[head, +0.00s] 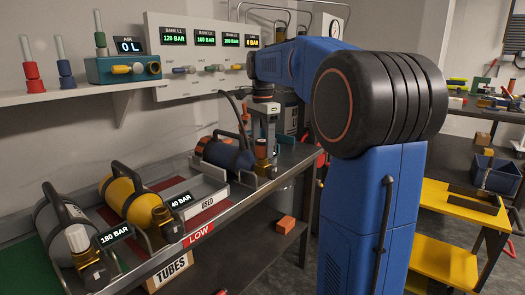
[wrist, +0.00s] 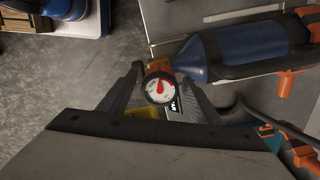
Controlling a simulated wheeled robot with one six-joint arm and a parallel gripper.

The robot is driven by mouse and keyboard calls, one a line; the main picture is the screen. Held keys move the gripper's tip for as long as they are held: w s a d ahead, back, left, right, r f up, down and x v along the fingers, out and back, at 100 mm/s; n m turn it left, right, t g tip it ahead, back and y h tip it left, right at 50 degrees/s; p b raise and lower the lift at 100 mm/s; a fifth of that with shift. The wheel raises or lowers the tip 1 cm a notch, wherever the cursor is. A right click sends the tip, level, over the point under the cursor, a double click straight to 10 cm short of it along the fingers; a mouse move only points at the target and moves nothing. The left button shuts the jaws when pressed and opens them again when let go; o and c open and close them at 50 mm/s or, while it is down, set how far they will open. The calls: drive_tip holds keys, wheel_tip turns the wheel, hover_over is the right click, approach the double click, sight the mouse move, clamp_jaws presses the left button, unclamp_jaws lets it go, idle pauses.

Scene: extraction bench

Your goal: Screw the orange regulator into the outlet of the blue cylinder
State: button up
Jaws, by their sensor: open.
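The blue cylinder (head: 228,156) lies on the bench rack, its valve end towards my gripper. In the wrist view its blue body (wrist: 205,55) narrows towards a round white gauge (wrist: 161,88) with a red needle. Orange regulator parts (wrist: 157,66) show just behind the gauge, at the cylinder's neck. My gripper (head: 264,140) points down over that end. In the wrist view my gripper (wrist: 158,92) is open, one finger on each side of the gauge. The thread and outlet are hidden, so I cannot tell how the regulator is seated.
A yellow cylinder (head: 130,198) and a grey cylinder (head: 68,232) lie to the left on the same rack. A gauge panel (head: 190,55) is on the wall behind.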

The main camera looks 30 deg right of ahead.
drive_tip(key=n, duration=0.3)
drive_tip(key=shift+n, duration=0.4)
drive_tip(key=n, duration=0.3)
drive_tip(key=shift+n, duration=0.4)
drive_tip(key=n, duration=0.7)
drive_tip(key=shift+n, duration=0.4)
drive_tip(key=n, duration=0.5)
drive_tip(key=shift+n, duration=0.3)
drive_tip(key=n, duration=0.6)
